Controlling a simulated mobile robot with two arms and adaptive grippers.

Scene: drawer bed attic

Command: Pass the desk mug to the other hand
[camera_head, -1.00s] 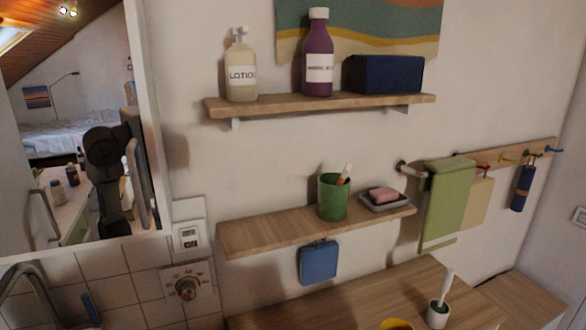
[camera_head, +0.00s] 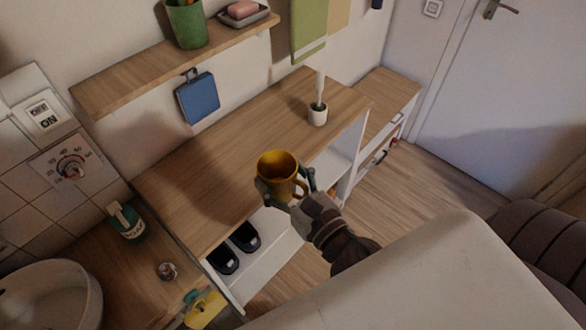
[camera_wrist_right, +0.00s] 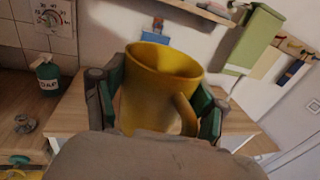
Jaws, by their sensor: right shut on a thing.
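The yellow desk mug (camera_head: 279,172) is upright in the head view, its opening facing up and its handle toward the lower right. My right gripper (camera_head: 286,190) is shut on it, with a finger on either side of its body. The mug appears held above the front part of the wooden top. In the right wrist view the mug (camera_wrist_right: 160,85) fills the middle between the green-padded fingers of my right gripper (camera_wrist_right: 158,105), with its handle facing the camera. My left gripper is not in view.
A wooden top (camera_head: 225,150) lies behind the mug, mostly bare, with a white pot holding a brush (camera_head: 317,112) at its far right. A shelf (camera_head: 160,70) juts out above. A basin (camera_head: 45,297) and a green bottle (camera_head: 127,222) are at the left.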

